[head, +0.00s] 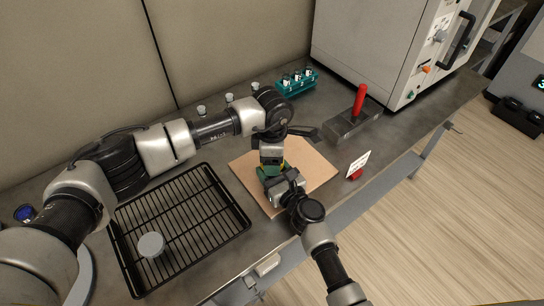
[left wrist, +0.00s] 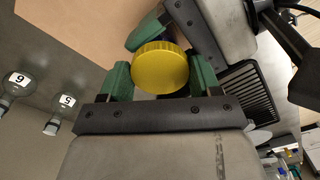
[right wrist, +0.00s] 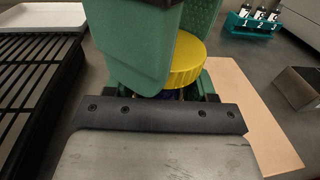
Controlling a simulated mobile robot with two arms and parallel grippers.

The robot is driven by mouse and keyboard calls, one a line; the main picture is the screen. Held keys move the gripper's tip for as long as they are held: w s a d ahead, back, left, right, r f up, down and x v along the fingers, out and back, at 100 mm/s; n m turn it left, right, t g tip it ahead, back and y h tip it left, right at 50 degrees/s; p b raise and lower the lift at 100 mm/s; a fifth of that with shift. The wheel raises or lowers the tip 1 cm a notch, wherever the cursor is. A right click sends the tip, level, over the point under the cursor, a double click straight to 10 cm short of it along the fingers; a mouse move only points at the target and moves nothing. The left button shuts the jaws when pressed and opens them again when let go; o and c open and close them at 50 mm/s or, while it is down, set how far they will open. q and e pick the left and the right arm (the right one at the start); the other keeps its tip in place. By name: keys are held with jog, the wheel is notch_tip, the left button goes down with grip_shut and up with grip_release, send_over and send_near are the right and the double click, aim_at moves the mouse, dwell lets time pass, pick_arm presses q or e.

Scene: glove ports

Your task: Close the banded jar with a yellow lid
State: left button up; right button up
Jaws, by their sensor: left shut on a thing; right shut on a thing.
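The yellow lid (left wrist: 160,68) is between the green fingers of my left gripper (head: 271,164), which is shut on it. The lid also shows in the right wrist view (right wrist: 187,60), with my left gripper's green fingers around it. Directly beneath it, a small dark blue part of the jar (right wrist: 174,94) shows at my right gripper (head: 278,181), which is shut on the jar. Most of the jar and its bands are hidden by the fingers. I cannot tell whether the lid is seated on the rim. Both grippers meet over the tan board (head: 317,168).
A black wire rack (head: 200,215) with a grey disc (head: 151,245) lies left of the board. Several grey-topped flasks (head: 229,97) line the back.

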pick_arm(q)
jog(key=shift+w+a+f, duration=0.1)
jog(key=shift+a+f, duration=0.25)
jog(key=shift+f, duration=0.15)
dwell(0.6)
jog(key=shift+a+f, duration=0.15)
jog(key=shift+f, duration=0.4)
jog(key=shift+c, duration=0.2)
jog(key=o, duration=0.9)
jog(key=shift+d+y, duration=0.2)
jog(key=shift+y, duration=0.1)
jog(key=shift+o, duration=0.2)
notch_tip(320, 180, up, 4)
jog(key=shift+r, duration=0.15)
jog(key=shift+d+r, duration=0.15)
jog(key=shift+r, duration=0.15)
